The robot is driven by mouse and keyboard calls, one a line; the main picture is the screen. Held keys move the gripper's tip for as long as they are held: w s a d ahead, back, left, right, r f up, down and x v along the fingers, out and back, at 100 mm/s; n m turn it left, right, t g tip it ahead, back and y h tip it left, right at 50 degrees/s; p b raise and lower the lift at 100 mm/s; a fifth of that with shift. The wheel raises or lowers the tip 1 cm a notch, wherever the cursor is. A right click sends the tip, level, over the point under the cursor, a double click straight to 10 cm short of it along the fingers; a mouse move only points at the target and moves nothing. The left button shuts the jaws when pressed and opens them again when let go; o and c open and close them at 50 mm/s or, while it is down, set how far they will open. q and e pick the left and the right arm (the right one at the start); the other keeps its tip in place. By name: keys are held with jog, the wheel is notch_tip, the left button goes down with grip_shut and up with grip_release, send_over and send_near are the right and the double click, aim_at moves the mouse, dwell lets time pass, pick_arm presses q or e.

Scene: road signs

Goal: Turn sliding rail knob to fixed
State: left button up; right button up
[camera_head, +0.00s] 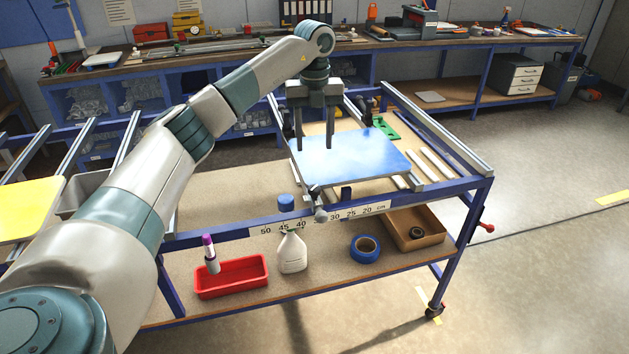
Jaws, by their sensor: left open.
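My left gripper (315,143) hangs fingers-down above the blue sign plate (350,157), its two dark fingers apart and nothing between them. The plate lies on the rails of the blue-framed cart. A small grey knob (321,215) sits at the front rail, just below the plate's front edge, beside the number scale (347,214). My gripper is above and behind this knob, apart from it. A dark knob or clamp (368,112) stands behind the plate. I cannot tell which one is the sliding rail knob, or its setting. My right gripper is not in view.
On the lower shelf are a red tray (232,277), a white bottle (292,253), blue tape (365,248) and a cardboard box (408,238).

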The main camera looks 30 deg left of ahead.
aim_at(314, 187)
pick_arm(q)
notch_tip(314, 187, down, 13)
jog(key=p, duration=0.4)
jog(key=shift+r, duration=0.2)
jog(key=shift+f, duration=0.8)
jog(key=c, duration=1)
